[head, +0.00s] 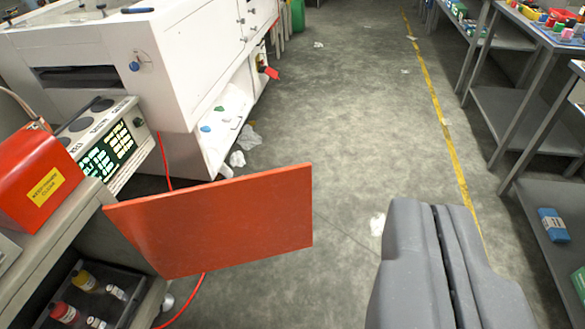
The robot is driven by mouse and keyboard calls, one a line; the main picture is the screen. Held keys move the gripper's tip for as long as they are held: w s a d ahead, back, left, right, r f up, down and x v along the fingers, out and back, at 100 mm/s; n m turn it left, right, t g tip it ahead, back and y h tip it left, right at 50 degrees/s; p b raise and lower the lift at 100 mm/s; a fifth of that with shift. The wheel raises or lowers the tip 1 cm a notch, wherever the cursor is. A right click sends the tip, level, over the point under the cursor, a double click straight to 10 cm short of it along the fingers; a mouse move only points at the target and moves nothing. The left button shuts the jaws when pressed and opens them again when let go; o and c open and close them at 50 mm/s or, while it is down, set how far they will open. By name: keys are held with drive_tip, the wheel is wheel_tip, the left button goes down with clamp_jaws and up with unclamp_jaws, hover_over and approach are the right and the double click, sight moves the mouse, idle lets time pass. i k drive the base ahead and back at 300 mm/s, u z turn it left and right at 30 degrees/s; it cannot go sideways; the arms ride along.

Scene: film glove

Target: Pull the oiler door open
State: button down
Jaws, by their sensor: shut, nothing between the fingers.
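An orange-red door panel (215,222), which looks like the oiler door, stands out from the cabinet (100,225) at left. It stands open, reaching into the aisle, and shows no handle on the face I see. Below and left of it, the open compartment shows a dark tray (105,305) with bottles, among them a red one (66,314) and a yellow-capped one (85,281). My gripper (435,207) is at the lower right, fingers shut together and empty. It is right of the door's free edge, with a gap of floor between them in the picture.
A red box with a yellow label (42,190) and a device with a lit green display (108,150) sit on the cabinet. A white machine (125,60) stands behind, with a red hose (192,300) on the floor. Grey shelving (510,120) lines the right.

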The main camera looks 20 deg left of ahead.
sight(194, 230)
drive_tip(key=u, duration=0.65)
drive_tip(key=i, duration=1.7)
drive_tip(key=z, duration=0.55)
